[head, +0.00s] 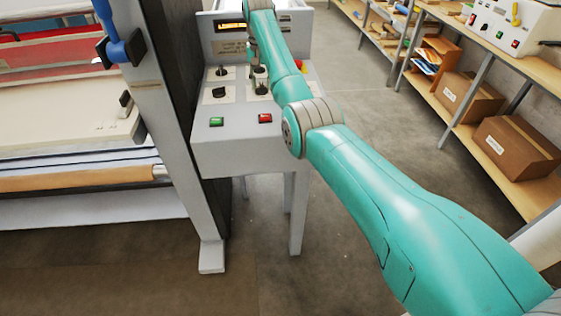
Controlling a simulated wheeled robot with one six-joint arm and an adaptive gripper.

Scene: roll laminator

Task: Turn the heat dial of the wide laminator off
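A grey control console (240,150) on legs stands at centre-left in the head view. Its sloping panel bears a black dial (219,92) on a pale plate, a small toggle switch (220,72), a green button (216,121) and a red button (265,118). The labels are too small to read, so I cannot tell which control is the heat dial. My gripper (260,79) is over the right-middle of the panel, right of the black dial. It is small and partly hidden by my arm, so its fingers and any contact are unclear.
A red emergency button (299,64) is at the panel's right edge. Shelves with cardboard boxes (516,150) and a white machine (510,25) line the right. Floor between is clear.

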